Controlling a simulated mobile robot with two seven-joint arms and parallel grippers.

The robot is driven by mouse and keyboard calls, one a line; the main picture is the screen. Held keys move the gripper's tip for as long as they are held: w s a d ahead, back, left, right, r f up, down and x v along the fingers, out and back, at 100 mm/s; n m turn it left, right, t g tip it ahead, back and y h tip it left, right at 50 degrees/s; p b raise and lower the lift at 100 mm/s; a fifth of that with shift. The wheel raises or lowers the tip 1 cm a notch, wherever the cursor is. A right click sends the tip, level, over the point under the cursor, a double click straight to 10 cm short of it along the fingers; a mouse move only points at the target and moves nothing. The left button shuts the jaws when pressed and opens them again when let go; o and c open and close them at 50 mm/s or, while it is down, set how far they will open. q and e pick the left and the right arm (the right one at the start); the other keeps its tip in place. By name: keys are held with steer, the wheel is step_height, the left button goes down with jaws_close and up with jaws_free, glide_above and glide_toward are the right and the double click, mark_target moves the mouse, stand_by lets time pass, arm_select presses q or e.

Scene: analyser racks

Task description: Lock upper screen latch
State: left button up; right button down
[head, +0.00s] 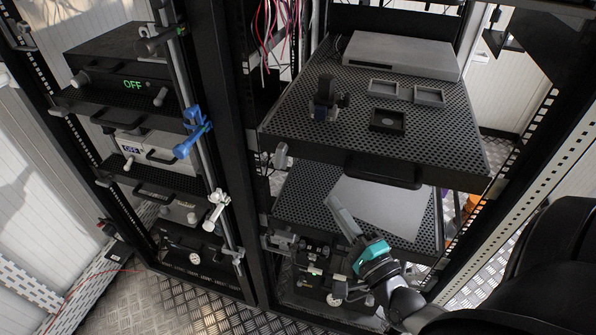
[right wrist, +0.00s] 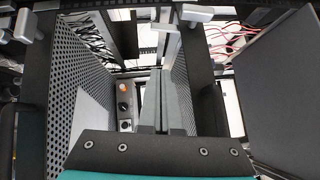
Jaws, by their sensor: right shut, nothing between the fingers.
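My right gripper (head: 331,202) rises from the lower right in the head view, its teal wrist band below it. Its fingers are shut and empty, in front of the lower pulled-out shelf. In the right wrist view the closed fingers (right wrist: 166,80) point away between rack parts. A grey latch-like handle (head: 280,155) sits on the middle rack post, with another grey one (head: 283,238) lower down. The left rack's post carries a grey latch (head: 155,38), a blue latch (head: 194,130) and a pale latch (head: 216,206). I cannot tell which is the upper screen latch.
The upper perforated shelf (head: 470,135) juts out with a front handle and small trays. The lower perforated shelf (head: 292,205) holds a grey plate. Red and white wires (head: 272,25) hang at the back. A dark panel (right wrist: 280,95) stands close on the right in the wrist view.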

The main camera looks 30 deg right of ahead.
arm_select(q)
steer(key=shift+w, duration=0.25)
arm_select(e)
steer(key=w+a+r, duration=0.1)
steer(key=w, duration=1)
steer(key=shift+w+a+r, duration=0.3)
steer(key=shift+a+r, duration=0.1)
